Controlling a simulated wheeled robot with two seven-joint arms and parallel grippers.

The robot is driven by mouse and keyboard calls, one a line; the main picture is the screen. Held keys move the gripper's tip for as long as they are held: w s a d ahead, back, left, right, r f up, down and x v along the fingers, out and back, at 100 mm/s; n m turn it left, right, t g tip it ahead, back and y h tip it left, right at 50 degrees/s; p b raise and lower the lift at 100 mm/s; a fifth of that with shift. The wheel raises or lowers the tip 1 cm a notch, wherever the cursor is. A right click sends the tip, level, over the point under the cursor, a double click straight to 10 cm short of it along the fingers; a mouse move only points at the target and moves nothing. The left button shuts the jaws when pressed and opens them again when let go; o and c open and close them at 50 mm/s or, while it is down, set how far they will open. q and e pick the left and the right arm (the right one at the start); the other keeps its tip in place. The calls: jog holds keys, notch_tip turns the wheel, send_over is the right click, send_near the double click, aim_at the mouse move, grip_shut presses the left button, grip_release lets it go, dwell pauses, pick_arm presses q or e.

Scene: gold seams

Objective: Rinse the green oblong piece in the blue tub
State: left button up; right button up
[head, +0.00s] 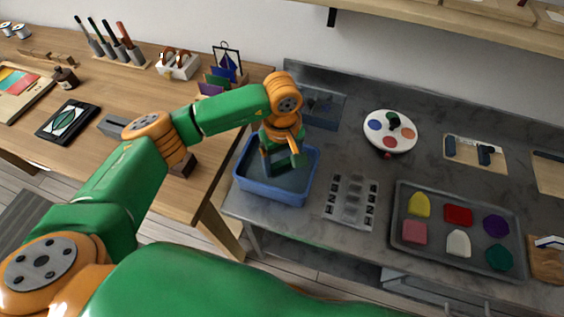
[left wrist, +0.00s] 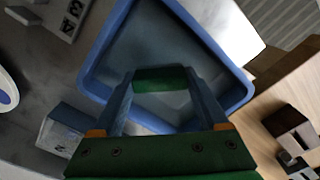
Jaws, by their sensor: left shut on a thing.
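The blue tub (head: 241,184) stands on the grey counter near its left end, with dark water inside. It fills the middle of the left wrist view (left wrist: 243,94). My left gripper (head: 284,164) points down into the tub. In the left wrist view its fingers (left wrist: 163,82) are shut on the green oblong piece (left wrist: 163,77), which lies across between the fingertips. The piece is over or in the tub's water; I cannot tell how deep. In the head view the gripper mostly hides the piece. My right gripper is in neither view.
A grey numbered rack (head: 352,201) stands right of the tub. A dark tray (head: 437,243) beyond it holds several coloured pieces. A round white palette (head: 390,131) lies behind the rack. A wooden table (head: 150,97) with tools adjoins on the left.

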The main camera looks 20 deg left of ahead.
pick_arm(q)
notch_tip(320, 180, up, 9)
jog(key=p, duration=0.5)
